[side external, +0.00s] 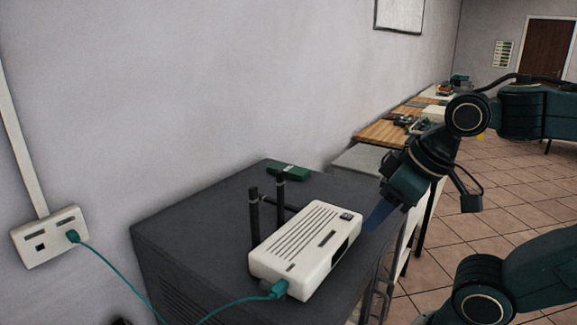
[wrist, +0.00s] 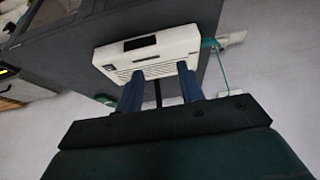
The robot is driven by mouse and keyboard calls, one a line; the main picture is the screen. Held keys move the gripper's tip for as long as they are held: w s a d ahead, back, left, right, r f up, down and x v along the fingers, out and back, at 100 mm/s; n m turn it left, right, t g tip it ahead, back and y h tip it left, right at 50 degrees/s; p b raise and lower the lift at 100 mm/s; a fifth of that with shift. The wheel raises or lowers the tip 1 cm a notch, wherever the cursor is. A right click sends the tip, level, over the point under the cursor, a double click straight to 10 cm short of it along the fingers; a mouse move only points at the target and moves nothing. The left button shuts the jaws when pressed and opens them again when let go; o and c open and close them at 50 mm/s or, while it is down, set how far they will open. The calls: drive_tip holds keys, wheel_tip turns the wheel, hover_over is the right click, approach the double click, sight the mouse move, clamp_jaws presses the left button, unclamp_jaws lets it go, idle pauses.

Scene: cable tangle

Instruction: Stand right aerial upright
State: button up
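The white router (side external: 306,248) sits on a dark grey cabinet top. Two black aerials stand upright along its back edge, one at the near end (side external: 254,220) and one further along (side external: 280,188). A third dark bar, seemingly the right aerial (side external: 293,208), lies about level behind the router, partly hidden by it. My gripper (side external: 376,216) is right of the router, apart from it, fingers pointing down-left. In the wrist view its two blue fingers (wrist: 160,90) are spread, with the router (wrist: 148,55) beyond and a thin dark strip, likely an aerial, showing between them.
A teal cable runs from the router's plug (side external: 279,289) to the wall socket (side external: 50,236). A small green box (side external: 288,171) lies at the back of the cabinet top (side external: 200,215). A wooden bench (side external: 388,133) stands further back. The air above the router is clear.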

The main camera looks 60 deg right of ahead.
drive_tip(key=w+d+r+g, duration=0.1)
drive_tip(key=w+d+r, duration=0.1)
drive_tip(key=w+r, duration=0.55)
drive_tip(key=g, duration=0.5)
hover_over(269, 198)
wheel_tip(269, 198, down, 7)
drive_tip(key=shift+r, duration=0.1)
wheel_tip(269, 198, down, 14)
drive_tip(key=shift+r, duration=0.1)
idle(0.5)
